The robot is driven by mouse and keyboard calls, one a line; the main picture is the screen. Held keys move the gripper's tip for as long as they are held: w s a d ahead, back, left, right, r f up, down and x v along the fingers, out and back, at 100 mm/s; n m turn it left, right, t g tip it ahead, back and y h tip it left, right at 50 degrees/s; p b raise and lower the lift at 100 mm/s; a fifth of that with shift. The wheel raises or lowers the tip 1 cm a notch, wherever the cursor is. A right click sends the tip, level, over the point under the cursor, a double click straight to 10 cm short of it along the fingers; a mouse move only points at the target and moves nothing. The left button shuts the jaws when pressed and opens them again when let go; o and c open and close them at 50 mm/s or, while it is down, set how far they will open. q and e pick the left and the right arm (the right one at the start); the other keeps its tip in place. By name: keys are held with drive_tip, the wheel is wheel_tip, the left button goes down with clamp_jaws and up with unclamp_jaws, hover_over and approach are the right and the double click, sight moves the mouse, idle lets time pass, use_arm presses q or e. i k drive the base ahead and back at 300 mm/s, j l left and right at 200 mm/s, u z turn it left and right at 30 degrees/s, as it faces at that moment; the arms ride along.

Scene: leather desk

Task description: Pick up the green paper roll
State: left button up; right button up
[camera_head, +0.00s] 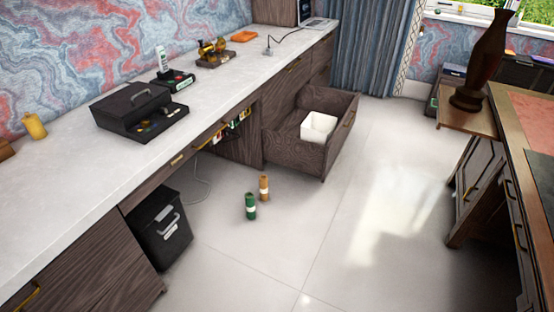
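The green paper roll (250,206) stands upright on the pale tiled floor, in front of the long counter. It has a lighter band around its middle. A brown-orange roll (264,188) of similar shape stands just behind it and to its right. Neither of my grippers shows in the head view, so I cannot see whether they are open or shut.
A black bin (160,226) stands under the counter (70,183), left of the rolls. An open drawer (292,149) with a white container (318,128) juts out behind them. A wooden desk (506,180) stands at right. The floor (335,240) between is clear.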

sight(249, 196)
drive_tip(key=i+l, duration=0.1)
drive_tip(key=i, duration=0.5)
drive_tip(key=i+l+u, duration=0.1)
drive_tip(key=i, duration=0.5)
